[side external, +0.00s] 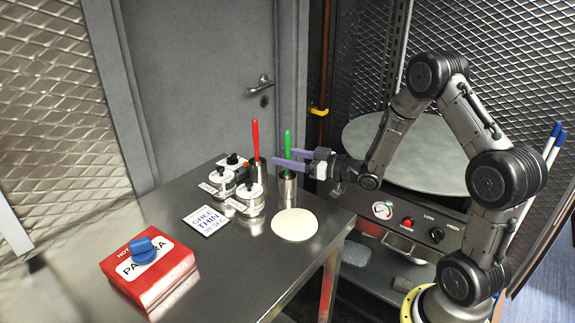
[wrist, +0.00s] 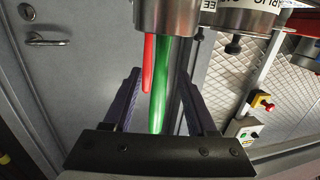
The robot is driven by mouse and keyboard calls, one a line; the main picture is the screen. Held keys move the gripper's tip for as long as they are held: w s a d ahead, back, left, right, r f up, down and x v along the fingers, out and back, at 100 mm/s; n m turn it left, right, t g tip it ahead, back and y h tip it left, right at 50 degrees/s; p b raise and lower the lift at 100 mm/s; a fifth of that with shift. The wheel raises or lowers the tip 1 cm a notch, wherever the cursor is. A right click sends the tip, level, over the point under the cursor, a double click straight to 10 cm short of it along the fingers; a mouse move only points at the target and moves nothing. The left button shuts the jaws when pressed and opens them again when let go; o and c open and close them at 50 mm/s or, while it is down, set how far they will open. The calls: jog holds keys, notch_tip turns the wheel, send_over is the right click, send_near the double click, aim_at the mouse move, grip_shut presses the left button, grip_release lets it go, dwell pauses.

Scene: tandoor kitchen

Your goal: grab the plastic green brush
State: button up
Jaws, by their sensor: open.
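The green brush (side external: 287,143) stands upright by its handle in a metal cup (side external: 287,188) on the steel table. My gripper (side external: 281,157) is open, with its purple fingers level with the handle above the cup's rim. In the wrist view, the green handle (wrist: 168,88) lies between the two spread fingers (wrist: 160,76), with a gap visible on at least one side. I cannot tell whether either finger touches it. The brush's lower end is hidden in the cup.
A red-handled tool (side external: 256,138) stands in another metal cup just left. The front middle is clear.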

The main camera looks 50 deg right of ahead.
jog(key=x, duration=0.3)
jog(key=shift+c, duration=0.3)
grip_shut()
